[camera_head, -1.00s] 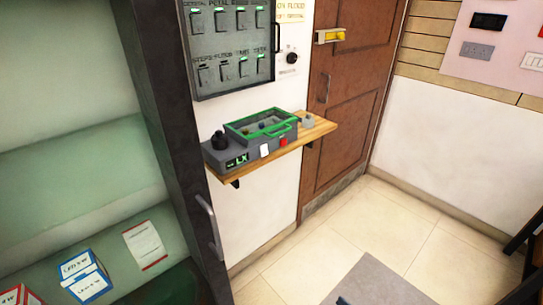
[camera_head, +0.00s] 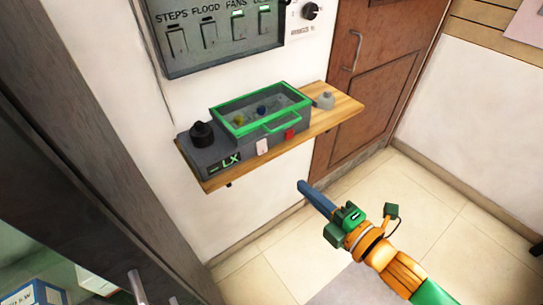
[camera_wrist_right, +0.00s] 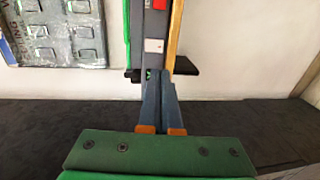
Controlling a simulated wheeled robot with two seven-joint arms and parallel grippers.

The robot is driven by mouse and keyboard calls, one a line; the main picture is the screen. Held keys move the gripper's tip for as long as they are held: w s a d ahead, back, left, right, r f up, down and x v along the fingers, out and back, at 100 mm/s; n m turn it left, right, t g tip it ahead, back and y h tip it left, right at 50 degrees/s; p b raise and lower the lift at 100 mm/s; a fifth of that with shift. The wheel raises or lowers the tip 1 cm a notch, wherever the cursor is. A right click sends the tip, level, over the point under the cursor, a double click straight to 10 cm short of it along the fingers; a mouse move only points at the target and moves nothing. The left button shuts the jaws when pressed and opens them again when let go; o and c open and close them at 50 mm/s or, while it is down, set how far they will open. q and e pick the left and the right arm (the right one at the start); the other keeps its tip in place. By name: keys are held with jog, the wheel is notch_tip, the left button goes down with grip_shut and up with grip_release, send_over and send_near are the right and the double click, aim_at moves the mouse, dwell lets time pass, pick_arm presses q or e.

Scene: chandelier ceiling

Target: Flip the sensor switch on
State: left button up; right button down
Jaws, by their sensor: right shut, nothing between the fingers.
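A grey sensor box (camera_head: 230,158) sits on a wooden wall shelf. It has a green-framed clear lid (camera_head: 262,110), a black knob (camera_head: 201,134) and a display (camera_head: 224,164) reading "-LX". A white switch (camera_head: 262,147) and a red switch (camera_head: 290,134) are on its front face. Which one is the sensor switch, I cannot tell. My right gripper (camera_head: 303,186) is shut and empty, below and in front of the shelf, apart from the box. In the right wrist view the white switch (camera_wrist_right: 154,45) and red switch (camera_wrist_right: 159,4) show beyond the shut fingers (camera_wrist_right: 158,80). My left gripper is not in view.
The wooden shelf (camera_head: 343,108) also holds a small grey object (camera_head: 325,100) at its right end. Above is a wall panel of labelled switches (camera_head: 215,50) with a black dial (camera_head: 311,11) beside it. A brown door (camera_head: 350,110) is behind. A dark cabinet frame (camera_head: 90,130) stands at left.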

aim_at(264, 152)
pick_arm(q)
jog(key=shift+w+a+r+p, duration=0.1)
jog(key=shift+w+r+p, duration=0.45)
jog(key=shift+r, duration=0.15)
pick_arm(e)
jog(key=x, duration=1.3)
jog(key=shift+w, duration=0.15)
jog(key=shift+w+f+t+b, duration=0.15)
jog(key=shift+t+b, duration=0.15)
jog(key=shift+b, duration=0.7)
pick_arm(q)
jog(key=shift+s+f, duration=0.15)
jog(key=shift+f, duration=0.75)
